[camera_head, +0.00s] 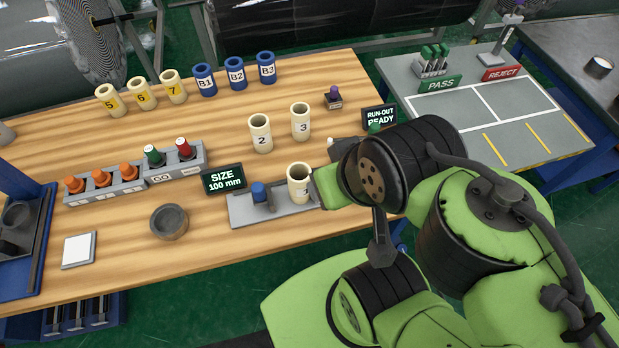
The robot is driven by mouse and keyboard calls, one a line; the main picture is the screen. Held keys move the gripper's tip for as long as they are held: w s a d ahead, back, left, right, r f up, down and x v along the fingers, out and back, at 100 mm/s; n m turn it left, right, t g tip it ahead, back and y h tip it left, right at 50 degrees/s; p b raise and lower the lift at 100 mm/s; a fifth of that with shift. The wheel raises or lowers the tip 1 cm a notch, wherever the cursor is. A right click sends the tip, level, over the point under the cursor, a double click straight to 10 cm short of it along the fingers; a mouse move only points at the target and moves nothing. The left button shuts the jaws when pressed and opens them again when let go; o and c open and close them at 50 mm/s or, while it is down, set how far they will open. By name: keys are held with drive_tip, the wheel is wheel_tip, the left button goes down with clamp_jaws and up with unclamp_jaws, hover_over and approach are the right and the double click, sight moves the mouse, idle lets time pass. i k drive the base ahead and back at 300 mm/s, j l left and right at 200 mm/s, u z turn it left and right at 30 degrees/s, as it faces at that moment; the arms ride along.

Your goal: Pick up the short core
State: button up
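Several cream cores stand upright on the wooden table. Core 2 (260,135) and core 3 (300,122) stand near the middle. Another cream core (298,186) stands on a grey plate (243,212) beside a blue-topped part (261,194); its marking is not readable. No core is labelled short, and I cannot tell by height which one that is. My gripper (322,186) is at the right side of the core on the plate, very close to it. My arm hides most of the gripper, so its fingers and any contact are unclear.
Yellow-banded cores 5, 6, 7 (140,95) and blue cores B1, B2, B3 (235,73) stand at the back. A SIZE 100 mm sign (224,180), a plug rack (135,180) and a dark bowl (169,222) lie left. A PASS/REJECT table (490,105) is right.

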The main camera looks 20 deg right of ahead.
sight(297, 173)
drive_tip(key=j+z, duration=0.1)
drive_tip(key=j, duration=0.5)
drive_tip(key=k+j+z, duration=0.15)
drive_tip(key=j, duration=0.45)
drive_tip(key=k+j+z, duration=0.1)
drive_tip(key=j, duration=0.55)
